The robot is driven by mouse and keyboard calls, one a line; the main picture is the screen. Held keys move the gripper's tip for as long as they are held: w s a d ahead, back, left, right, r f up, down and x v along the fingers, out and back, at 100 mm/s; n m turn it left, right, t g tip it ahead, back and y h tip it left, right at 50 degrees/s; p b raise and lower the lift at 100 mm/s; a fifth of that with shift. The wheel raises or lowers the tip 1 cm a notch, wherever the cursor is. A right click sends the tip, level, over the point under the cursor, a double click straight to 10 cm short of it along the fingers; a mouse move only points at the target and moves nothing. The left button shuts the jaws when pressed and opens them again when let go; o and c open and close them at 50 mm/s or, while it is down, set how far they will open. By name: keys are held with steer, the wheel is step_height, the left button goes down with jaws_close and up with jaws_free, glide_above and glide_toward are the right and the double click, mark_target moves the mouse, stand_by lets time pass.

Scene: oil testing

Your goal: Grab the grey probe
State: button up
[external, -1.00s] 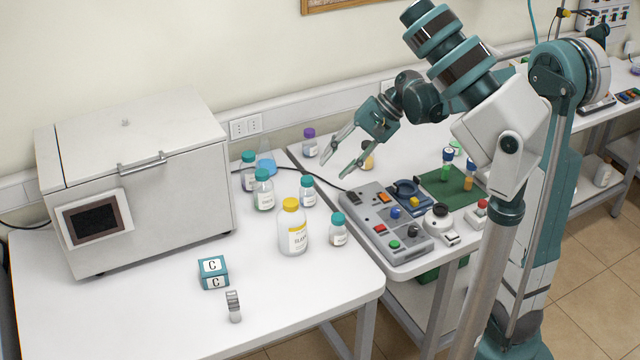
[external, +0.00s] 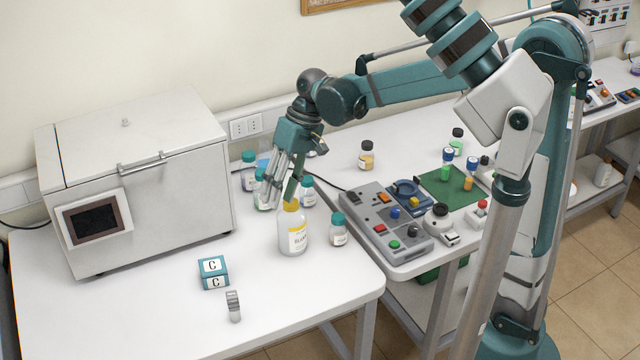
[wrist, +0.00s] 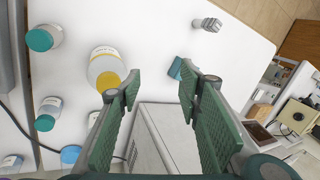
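The grey probe (external: 233,306) is a small grey piece on the front part of the left white table, just in front of a teal and white block marked C (external: 213,273). In the wrist view the probe (wrist: 207,24) shows near the top, right of centre, beyond the fingertips and apart from them. My gripper (external: 281,198) hangs over the bottle group at the table's right side, behind and to the right of the probe. In the wrist view my gripper (wrist: 160,90) is open, with nothing between its fingers.
A yellow-capped bottle (external: 293,235) stands right by my fingers in the external view. Teal-capped bottles (external: 339,232) stand around it. A large white box-shaped machine (external: 150,190) fills the table's back left.

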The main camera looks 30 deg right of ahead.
steer(key=s+a+r+n+h+p, duration=0.2)
steer(key=s+a+n, duration=0.4)
steer(key=a, duration=0.4)
steer(key=s+a+r+n+h+p, duration=0.25)
steer(key=s+a+n, duration=0.35)
steer(key=a, duration=0.3)
steer(key=t, duration=0.1)
glide_above(234, 310)
steer(key=w, duration=0.1)
steer(key=f, duration=1.2)
steer(key=d+f, duration=0.1)
steer(key=f, duration=0.6)
steer(key=shift+w, duration=0.1)
steer(key=shift+f, duration=0.15)
steer(key=shift+a+f, duration=0.1)
steer(key=shift+f, duration=1.1)
steer(key=shift+f, duration=0.1)
steer(key=shift+w+a+f, duration=0.1)
steer(key=shift+a+f, duration=0.05)
steer(key=shift+f, duration=2.3)
